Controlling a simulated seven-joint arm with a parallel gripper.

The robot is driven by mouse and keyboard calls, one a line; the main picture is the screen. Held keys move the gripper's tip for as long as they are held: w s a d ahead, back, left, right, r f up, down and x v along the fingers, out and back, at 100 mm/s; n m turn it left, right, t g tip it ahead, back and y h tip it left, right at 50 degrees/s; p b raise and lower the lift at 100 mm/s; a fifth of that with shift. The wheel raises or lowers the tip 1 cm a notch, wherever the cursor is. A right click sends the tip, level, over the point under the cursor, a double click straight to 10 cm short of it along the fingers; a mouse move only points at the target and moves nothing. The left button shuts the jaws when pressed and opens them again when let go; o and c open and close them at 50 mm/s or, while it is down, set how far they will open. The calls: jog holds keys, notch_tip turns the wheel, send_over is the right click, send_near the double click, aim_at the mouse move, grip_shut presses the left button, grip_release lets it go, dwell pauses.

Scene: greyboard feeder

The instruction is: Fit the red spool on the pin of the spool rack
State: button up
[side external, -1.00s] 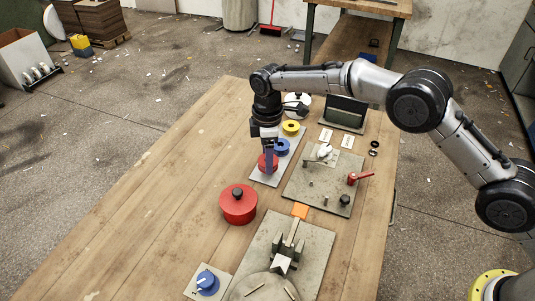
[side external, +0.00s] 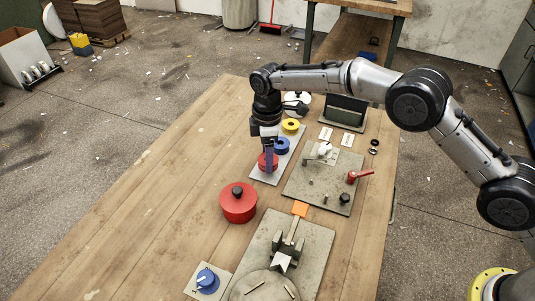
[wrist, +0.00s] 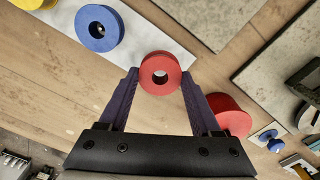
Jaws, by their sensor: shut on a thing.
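The red spool (side external: 262,161) is at the near end of a pale strip (side external: 264,177), in line with a blue spool (side external: 281,146) and a yellow spool (side external: 291,126). My gripper (side external: 268,165) points down over it and is shut on it. In the wrist view the red spool (wrist: 160,66) sits between the two fingertips, its centre hole facing the camera. I cannot tell whether it still touches the strip. A grey plate (side external: 295,194) to the right carries small upright posts; I cannot tell which part is the rack's pin.
A red lidded pot (side external: 238,207) stands on the wooden table in front of the strip. A red-handled lever (side external: 358,176) stands on the grey plate. Nearer are a grey fixture board (side external: 313,243) and a blue knob (side external: 207,281). The table's left side is clear.

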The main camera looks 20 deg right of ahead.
jog(key=shift+f, duration=0.95)
dwell(1.4)
jog(key=o, duration=1.4)
jog(key=shift+r, duration=0.1)
notch_tip(320, 180, up, 14)
jog(key=shift+f, duration=0.2)
